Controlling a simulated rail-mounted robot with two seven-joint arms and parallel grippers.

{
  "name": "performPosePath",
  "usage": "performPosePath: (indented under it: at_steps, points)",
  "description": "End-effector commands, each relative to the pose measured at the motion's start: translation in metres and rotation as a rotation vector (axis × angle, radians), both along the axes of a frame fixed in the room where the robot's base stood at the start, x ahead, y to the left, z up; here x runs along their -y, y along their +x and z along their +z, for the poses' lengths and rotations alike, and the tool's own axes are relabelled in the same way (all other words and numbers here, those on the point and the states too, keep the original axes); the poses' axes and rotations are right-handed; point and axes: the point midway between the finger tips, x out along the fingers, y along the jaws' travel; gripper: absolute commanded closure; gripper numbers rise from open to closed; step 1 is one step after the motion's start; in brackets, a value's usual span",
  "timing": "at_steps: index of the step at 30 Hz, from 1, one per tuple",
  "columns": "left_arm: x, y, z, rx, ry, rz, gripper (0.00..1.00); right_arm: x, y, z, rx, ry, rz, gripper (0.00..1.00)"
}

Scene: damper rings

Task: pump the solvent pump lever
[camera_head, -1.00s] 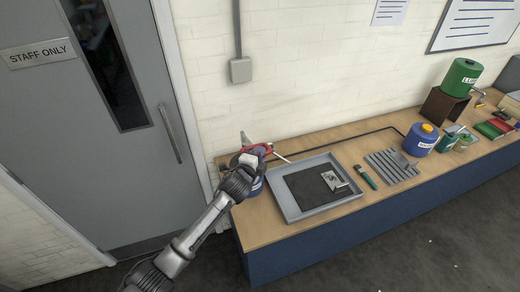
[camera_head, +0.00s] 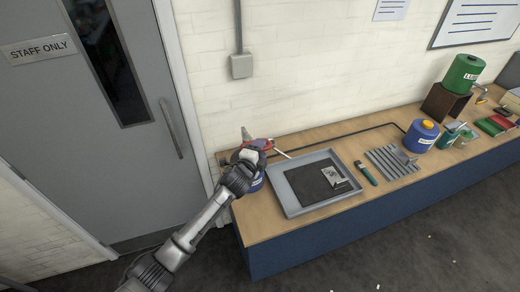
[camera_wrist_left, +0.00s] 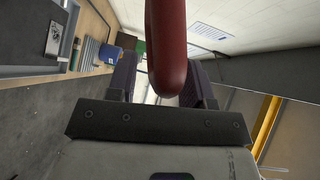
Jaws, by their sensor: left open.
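The solvent pump is a blue can (camera_head: 257,186) at the left end of the bench, mostly hidden behind my left gripper, and its label cannot be read. Its red lever (camera_head: 262,145) shows at the top, beside the gripper. My left gripper (camera_head: 255,155) is at the lever, over the can. In the left wrist view the thick red lever (camera_wrist_left: 167,45) passes between the two dark fingers of the open gripper (camera_wrist_left: 160,88). Whether the fingers touch it cannot be told. A thin pale spout (camera_head: 283,154) points right from the pump. My right gripper is not in view.
A grey tray (camera_head: 292,208) with a dark mat lies right of the pump. Further right are a green-handled brush (camera_head: 366,173), a grey slotted rack (camera_head: 391,163), a blue can (camera_head: 421,136) and a green can (camera_head: 462,75). The wall and door (camera_head: 95,150) are close behind and left.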

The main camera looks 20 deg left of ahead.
Motion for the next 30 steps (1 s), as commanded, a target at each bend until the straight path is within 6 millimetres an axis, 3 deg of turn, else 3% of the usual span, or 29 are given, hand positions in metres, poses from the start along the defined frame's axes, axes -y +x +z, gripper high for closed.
performPosePath:
  at_steps: [30]
  points:
    - [-0.001, -0.027, 0.004, -0.002, 0.0, 0.0, 0.53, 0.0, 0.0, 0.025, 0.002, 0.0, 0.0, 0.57]
